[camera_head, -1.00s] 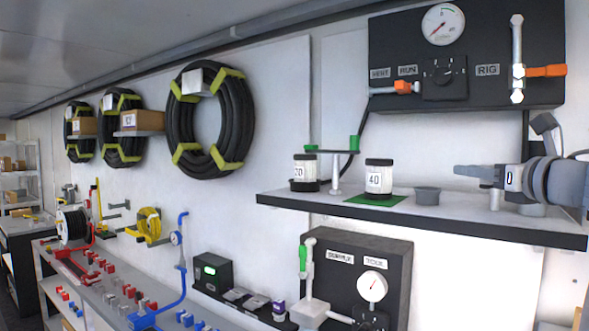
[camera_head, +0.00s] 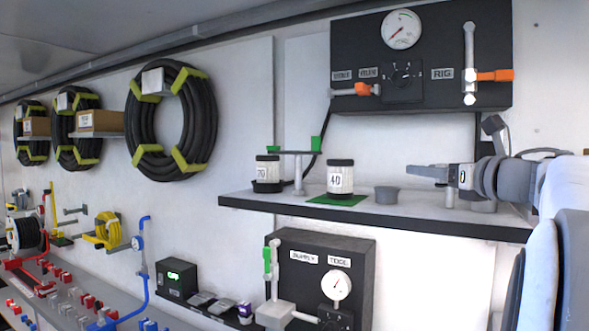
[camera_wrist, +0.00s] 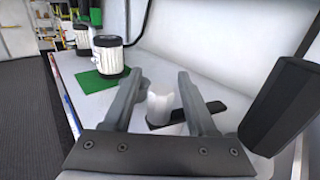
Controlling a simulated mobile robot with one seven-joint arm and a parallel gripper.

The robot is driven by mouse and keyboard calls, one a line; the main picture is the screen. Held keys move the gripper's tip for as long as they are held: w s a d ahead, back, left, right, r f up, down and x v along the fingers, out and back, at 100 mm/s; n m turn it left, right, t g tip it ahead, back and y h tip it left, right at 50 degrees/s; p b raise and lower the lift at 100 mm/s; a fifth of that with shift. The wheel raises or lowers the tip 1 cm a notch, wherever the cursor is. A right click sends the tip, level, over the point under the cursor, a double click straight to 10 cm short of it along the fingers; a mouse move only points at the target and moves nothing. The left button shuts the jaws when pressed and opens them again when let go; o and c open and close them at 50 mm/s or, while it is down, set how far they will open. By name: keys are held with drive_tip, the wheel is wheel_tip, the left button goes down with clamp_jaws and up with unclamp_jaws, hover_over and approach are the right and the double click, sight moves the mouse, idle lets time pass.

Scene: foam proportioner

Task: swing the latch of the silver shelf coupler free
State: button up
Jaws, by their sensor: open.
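My gripper (camera_head: 416,171) reaches left over the right part of the shelf in the head view, its fingers above the surface. In the wrist view my gripper (camera_wrist: 159,82) is open, with two grey fingers spread apart. A short silver-white upright piece, apparently the silver shelf coupler (camera_wrist: 160,107), stands between the fingers with a visible gap on each side. A dark flat piece (camera_wrist: 207,109) lies beside it, partly behind the right finger; I cannot tell whether this is the latch. In the head view a small silver post, likely the coupler (camera_head: 449,199), shows below the gripper.
The shelf (camera_head: 300,206) also carries a grey cup (camera_head: 387,195), a jar marked 40 (camera_head: 340,178) on a green mat (camera_head: 322,200), and a jar marked 20 (camera_head: 267,172). A black gauge panel (camera_head: 440,50) hangs above. A large dark block (camera_wrist: 284,103) stands close at right in the wrist view.

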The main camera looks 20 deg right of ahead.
drive_tip(key=s+b, duration=0.4)
drive_tip(key=s, duration=1.3)
drive_tip(key=shift+s+a, duration=0.2)
drive_tip(key=shift+a, duration=0.25)
drive_tip(key=shift+s, duration=0.1)
